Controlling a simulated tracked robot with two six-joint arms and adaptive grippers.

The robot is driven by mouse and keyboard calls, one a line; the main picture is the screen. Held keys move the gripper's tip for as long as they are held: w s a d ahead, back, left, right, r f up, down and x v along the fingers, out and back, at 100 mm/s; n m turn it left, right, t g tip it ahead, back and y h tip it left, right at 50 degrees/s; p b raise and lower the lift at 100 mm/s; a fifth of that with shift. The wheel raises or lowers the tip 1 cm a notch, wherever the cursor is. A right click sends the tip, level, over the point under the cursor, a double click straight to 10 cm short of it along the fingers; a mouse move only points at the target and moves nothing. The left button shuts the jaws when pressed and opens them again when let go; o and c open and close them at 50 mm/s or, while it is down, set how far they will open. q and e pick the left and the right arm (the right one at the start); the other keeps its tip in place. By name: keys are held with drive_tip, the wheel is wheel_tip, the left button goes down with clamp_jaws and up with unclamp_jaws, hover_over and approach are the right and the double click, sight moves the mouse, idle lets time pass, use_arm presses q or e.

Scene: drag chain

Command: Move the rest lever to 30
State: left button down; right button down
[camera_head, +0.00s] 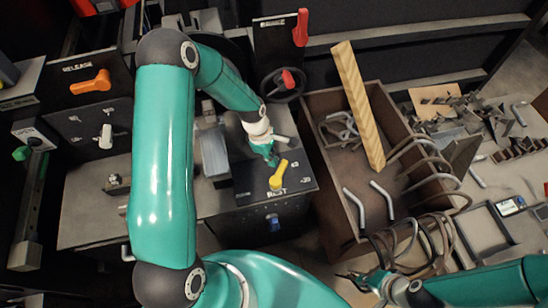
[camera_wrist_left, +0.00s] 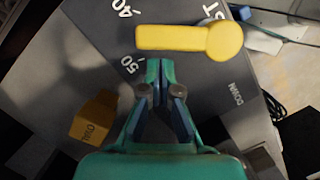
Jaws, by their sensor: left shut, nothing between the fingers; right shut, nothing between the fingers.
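The yellow rest lever (camera_head: 278,175) stands on a dark panel marked REST, at the right end of the machine top. In the left wrist view the lever (camera_wrist_left: 190,42) lies across the top, with its handle end pointing left, between the printed 40 and 50. My left gripper (camera_head: 272,160) is just behind the lever; in the wrist view the gripper (camera_wrist_left: 160,65) is shut and empty, its tips just below the handle with a small gap visible. The 30 mark is not in clear view. My right gripper (camera_head: 370,280) is shut and empty at the lower right, away from the lever.
An orange RELEASE lever (camera_head: 90,83) is at the left and a red BRAKE lever (camera_head: 301,27) at the back. A brown crate (camera_head: 345,225) with bent tubes and a wooden beam (camera_head: 358,105) stands right of the panel. A handwheel (camera_head: 283,84) is behind.

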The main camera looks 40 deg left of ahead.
sight(283, 163)
use_arm(q)
drive_tip(key=shift+w+d, duration=0.1)
drive_tip(key=shift+d, duration=0.25)
drive_tip(key=shift+w+d+m+b, duration=0.15)
drive_tip(key=shift+d+m+b, duration=0.1)
drive_tip(key=shift+m+b, duration=0.3)
drive_tip(key=shift+w+d+f+m+g+b, duration=0.2)
drive_tip(key=shift+d+m+g+b, duration=0.15)
drive_tip(key=shift+m+b, duration=0.3)
drive_tip(key=m+b, duration=0.1)
drive_tip(key=d+m, duration=0.1)
drive_tip(key=shift+w+d+m+g+b, duration=0.15)
drive_tip(key=shift+w+m+g+b, duration=0.15)
drive_tip(key=shift+m+b, duration=0.1)
drive_tip(key=m, duration=0.1)
drive_tip(key=d+m+b, duration=0.1)
drive_tip(key=shift+d+m+g, duration=0.25)
drive_tip(key=shift+m, duration=0.05)
drive_tip(key=shift+d+r+m+g+y+b, duration=0.1)
drive_tip(key=shift+d+m+g+y+b, duration=0.1)
drive_tip(key=shift+d+m+b, duration=0.4)
drive_tip(key=shift+d+r+m+g+y+b, duration=0.1)
drive_tip(key=shift+d+m+y+b, duration=0.1)
drive_tip(key=shift+m, duration=0.7)
